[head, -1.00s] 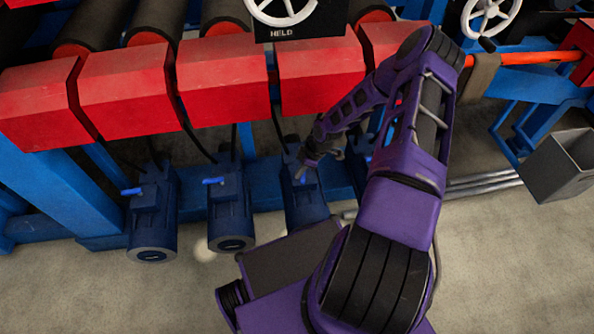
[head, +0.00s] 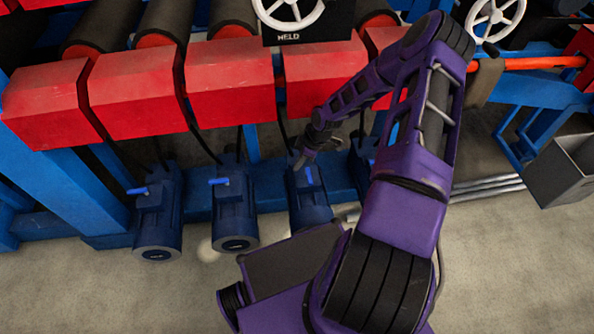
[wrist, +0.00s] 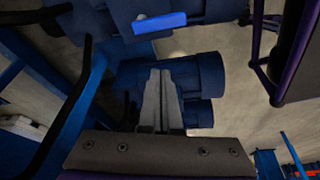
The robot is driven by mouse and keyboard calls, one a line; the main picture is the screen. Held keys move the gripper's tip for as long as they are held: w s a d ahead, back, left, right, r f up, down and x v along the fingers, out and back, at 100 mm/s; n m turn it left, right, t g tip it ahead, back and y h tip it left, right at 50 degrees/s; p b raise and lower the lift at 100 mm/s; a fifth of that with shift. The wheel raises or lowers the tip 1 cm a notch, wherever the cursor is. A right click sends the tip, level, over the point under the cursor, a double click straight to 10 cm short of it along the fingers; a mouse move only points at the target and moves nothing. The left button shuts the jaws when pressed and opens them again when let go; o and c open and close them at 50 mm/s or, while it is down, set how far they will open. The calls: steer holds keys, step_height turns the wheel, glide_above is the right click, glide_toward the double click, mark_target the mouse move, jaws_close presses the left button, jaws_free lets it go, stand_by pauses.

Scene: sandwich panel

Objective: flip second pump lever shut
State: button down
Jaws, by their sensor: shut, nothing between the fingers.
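Several dark blue pumps stand in a row below the red blocks in the head view. The third from the left (head: 309,208) has a bright blue lever (head: 309,176) that seems to run along its body. The second from the left (head: 235,213) has its lever (head: 219,181) lying across, pointing left. My gripper (head: 299,165) is shut and empty, close beside the upper end of the third pump; contact cannot be told. In the wrist view my fingers (wrist: 162,85) are together in front of a pump body (wrist: 205,78), and a blue lever (wrist: 160,22) lies above them, apart.
The leftmost pump (head: 157,215) has its lever (head: 138,191) pointing left. Another pump is partly hidden behind my arm. Black hoses hang between the red blocks (head: 230,85) and the pumps. A grey bin (head: 565,170) stands at right. The floor in front is clear.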

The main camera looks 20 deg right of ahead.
steer(key=w+p+v, duration=0.1)
steer(key=p+v, duration=0.1)
steer(key=v, duration=1.2)
steer(key=shift+d+r, duration=0.35)
steer(key=shift+d, duration=0.1)
steer(key=shift+w, duration=0.1)
